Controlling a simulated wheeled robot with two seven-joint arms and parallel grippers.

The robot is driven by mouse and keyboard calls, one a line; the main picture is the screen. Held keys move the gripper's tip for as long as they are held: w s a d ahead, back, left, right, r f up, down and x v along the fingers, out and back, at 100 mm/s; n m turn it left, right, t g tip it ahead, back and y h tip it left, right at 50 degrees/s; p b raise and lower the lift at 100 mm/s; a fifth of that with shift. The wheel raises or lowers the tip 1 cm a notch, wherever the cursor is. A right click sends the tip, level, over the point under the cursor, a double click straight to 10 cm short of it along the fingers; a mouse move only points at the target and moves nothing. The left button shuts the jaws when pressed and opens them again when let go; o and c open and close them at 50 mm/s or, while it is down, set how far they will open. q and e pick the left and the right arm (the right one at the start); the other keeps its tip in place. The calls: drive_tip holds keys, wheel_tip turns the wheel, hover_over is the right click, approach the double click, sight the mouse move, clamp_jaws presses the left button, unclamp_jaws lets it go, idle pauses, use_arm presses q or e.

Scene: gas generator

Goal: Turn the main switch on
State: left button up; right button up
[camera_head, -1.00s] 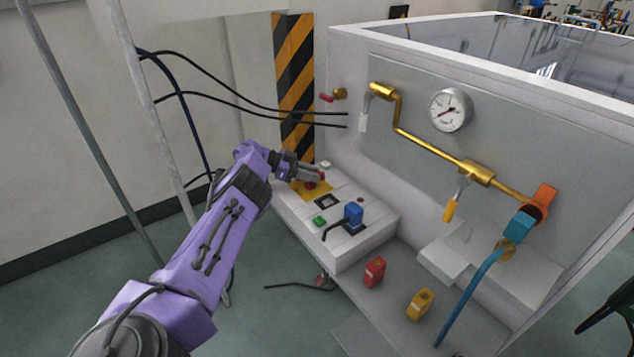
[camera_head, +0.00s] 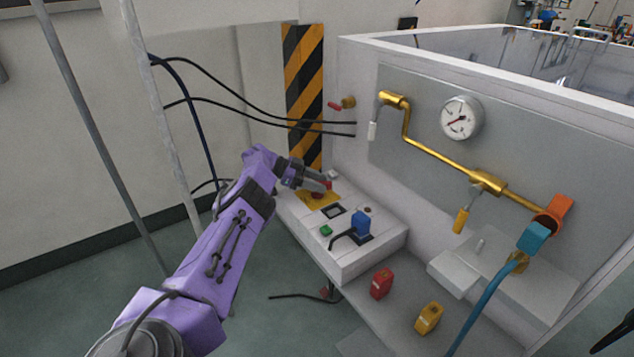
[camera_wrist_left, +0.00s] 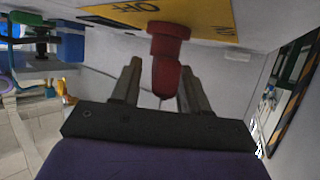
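The main switch is a red knob on a yellow plate (camera_head: 318,201) at the far end of the grey control box. In the left wrist view, the red switch (camera_wrist_left: 168,62) sticks out from the yellow plate (camera_wrist_left: 200,20), which is marked OFF. My left gripper (camera_head: 326,182) is at the switch. In the left wrist view, the open fingers of my left gripper (camera_wrist_left: 162,85) stand on either side of the red handle, with a visible gap. In the head view the gripper partly hides the switch.
The control box (camera_head: 352,262) also carries a green button (camera_head: 326,230) and a blue plug (camera_head: 361,223). A red block (camera_head: 382,283) and a yellow block (camera_head: 429,318) stand on the ledge. Brass pipe (camera_head: 435,149), a gauge (camera_head: 461,118) and black cables are nearby.

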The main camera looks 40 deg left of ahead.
use_arm(q)
drive_tip(key=b+v, duration=0.1)
drive_tip(key=v, duration=0.8)
drive_tip(key=shift+s+a, duration=0.1)
drive_tip(key=shift+a, duration=0.1)
drive_tip(key=shift+s+a+r, duration=0.3)
drive_tip(key=shift+a, duration=0.1)
